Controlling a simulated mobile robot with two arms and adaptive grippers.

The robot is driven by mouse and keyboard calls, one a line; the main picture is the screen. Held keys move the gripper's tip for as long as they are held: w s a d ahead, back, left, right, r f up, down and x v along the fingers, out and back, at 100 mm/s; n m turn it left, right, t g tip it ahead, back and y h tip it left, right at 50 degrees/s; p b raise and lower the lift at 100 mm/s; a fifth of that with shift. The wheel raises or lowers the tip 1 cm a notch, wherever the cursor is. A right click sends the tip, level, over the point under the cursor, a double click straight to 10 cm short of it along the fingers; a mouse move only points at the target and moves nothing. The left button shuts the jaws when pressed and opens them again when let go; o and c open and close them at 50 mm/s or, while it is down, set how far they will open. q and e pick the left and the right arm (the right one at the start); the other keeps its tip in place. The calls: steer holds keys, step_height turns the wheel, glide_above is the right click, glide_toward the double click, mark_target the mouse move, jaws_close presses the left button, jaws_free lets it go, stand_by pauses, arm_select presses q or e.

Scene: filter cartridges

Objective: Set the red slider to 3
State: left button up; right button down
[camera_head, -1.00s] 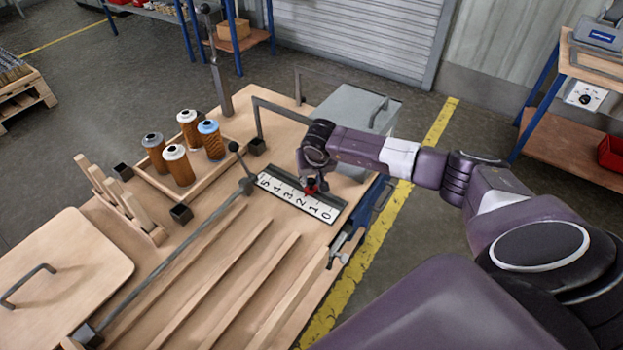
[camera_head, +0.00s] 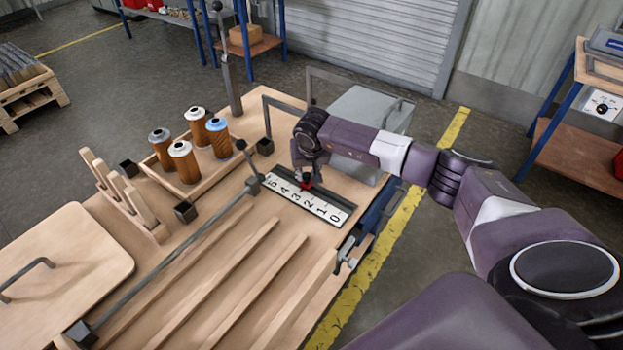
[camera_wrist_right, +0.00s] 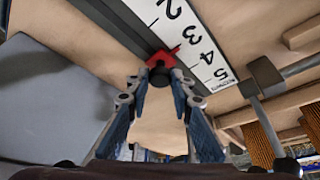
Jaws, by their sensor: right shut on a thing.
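The red slider (camera_head: 306,184) sits on the dark rail along a white number scale (camera_head: 322,209) marked 0 to 5. In the right wrist view, the pointer of the red slider (camera_wrist_right: 163,59) points at about the 3. My right gripper (camera_head: 305,174) is over the rail and shut on the slider. In the right wrist view, my right gripper (camera_wrist_right: 160,76) has its fingertips close together at the slider's red body. The fingers hide part of the slider. My left gripper is not in view.
A grey box (camera_head: 365,112) stands behind my right arm. A lever (camera_head: 249,165) on a long rod is by the scale's 5 end. A wooden tray (camera_head: 190,184) with several filter cartridges is on the left. Wooden rails (camera_head: 230,285) lie in front.

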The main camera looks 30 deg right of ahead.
steer(key=c, duration=1.7)
jaws_free()
steer(key=shift+s+r, duration=0.1)
steer(key=v, duration=1.2)
steer(key=shift+d, duration=0.1)
